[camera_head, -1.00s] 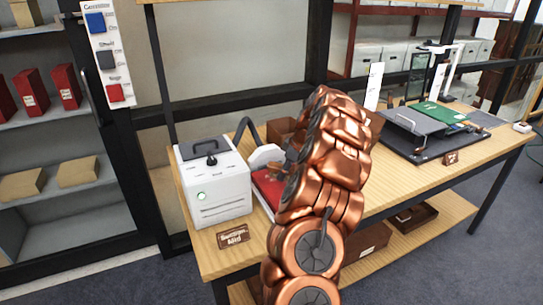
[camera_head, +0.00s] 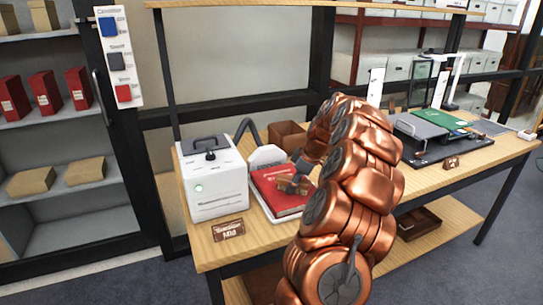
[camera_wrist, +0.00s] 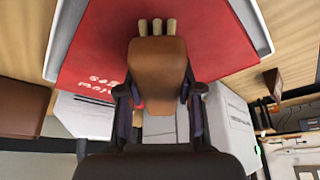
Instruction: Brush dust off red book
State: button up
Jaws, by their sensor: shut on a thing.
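The red book (camera_head: 279,192) lies flat in a white tray (camera_head: 262,206) on the wooden table, beside the white machine. In the wrist view the red book (camera_wrist: 110,50) fills the upper middle, with pale lettering on its cover. My gripper (camera_head: 291,184) is over the book at its right part. In the wrist view my gripper (camera_wrist: 158,100) is shut on a brown-handled brush (camera_wrist: 158,60), whose pale bristle tips point over the cover. I cannot tell whether the bristles touch the cover. No dust can be made out.
A white box-shaped machine (camera_head: 211,178) with a black handle stands left of the book. A brown open box (camera_head: 287,136) stands behind. A black mat (camera_head: 437,146) with a green folder (camera_head: 440,121) lies at the right. Shelves with red binders (camera_head: 45,92) stand at the left.

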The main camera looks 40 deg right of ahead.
jog(key=shift+s+a+f, duration=0.1)
jog(key=shift+s+a, duration=0.05)
jog(key=shift+s, duration=0.25)
jog(key=shift+s+r, duration=0.25)
jog(key=shift+s, duration=0.05)
jog(key=shift+w+r, duration=0.1)
jog(key=shift+r, duration=0.75)
jog(key=shift+r+p, duration=0.5)
jog(key=shift+r, duration=2.6)
